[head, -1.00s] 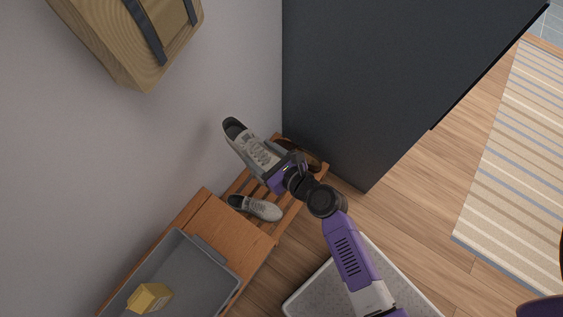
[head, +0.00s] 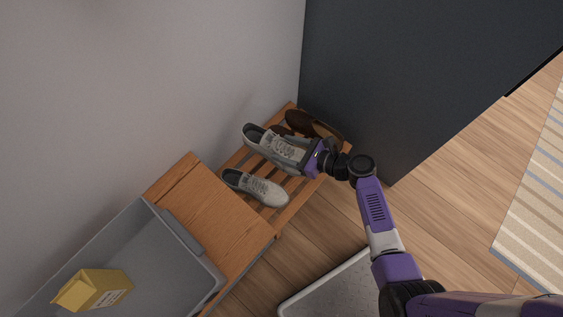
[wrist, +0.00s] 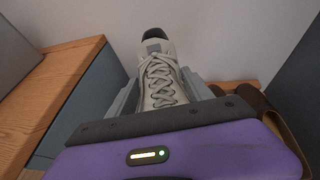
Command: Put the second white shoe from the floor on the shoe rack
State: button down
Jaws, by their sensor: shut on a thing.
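My gripper (head: 312,158) is shut on a white shoe (head: 270,145) by its toe end, with the heel pointing toward the wall. In the wrist view the held shoe (wrist: 158,72) lies between the jaws, laces up. It is over the slatted wooden shoe rack (head: 285,216); I cannot tell whether its sole touches the slats. The other white shoe (head: 255,187) rests on the rack, to the left of and nearer than the held one. A pair of brown shoes (head: 318,126) sits at the rack's far right end, partly hidden.
A wooden cabinet (head: 205,205) adjoins the rack on the left, with a grey bin (head: 150,240) holding a yellow carton (head: 92,290). A dark tall panel (head: 400,80) stands right of the rack. A light tray or mat (head: 325,290) lies on the floor.

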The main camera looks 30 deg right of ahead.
jog(key=w+f+b, duration=0.1)
jog(key=f+b, duration=0.4)
jog(key=b, duration=0.1)
jog(key=f+n+g+y+b, duration=0.1)
jog(key=f+b, duration=0.5)
jog(key=w+f+n+y+b, duration=0.1)
jog(key=f+b, duration=0.5)
jog(key=shift+w+f+g, duration=0.2)
jog(key=shift+w+g, duration=0.1)
jog(key=shift+w, duration=0.05)
jog(key=shift+f, duration=0.5)
jog(key=shift+c, duration=1.8)
grip_release()
jog(key=p+v, duration=0.3)
jog(key=v, duration=0.3)
jog(key=shift+s+d+r, duration=0.15)
jog(key=shift+s+r, duration=0.05)
jog(key=shift+s, duration=0.05)
jog(key=shift+s+d+r, duration=0.1)
jog(key=shift+s+d, duration=0.25)
jog(key=shift+s, duration=0.05)
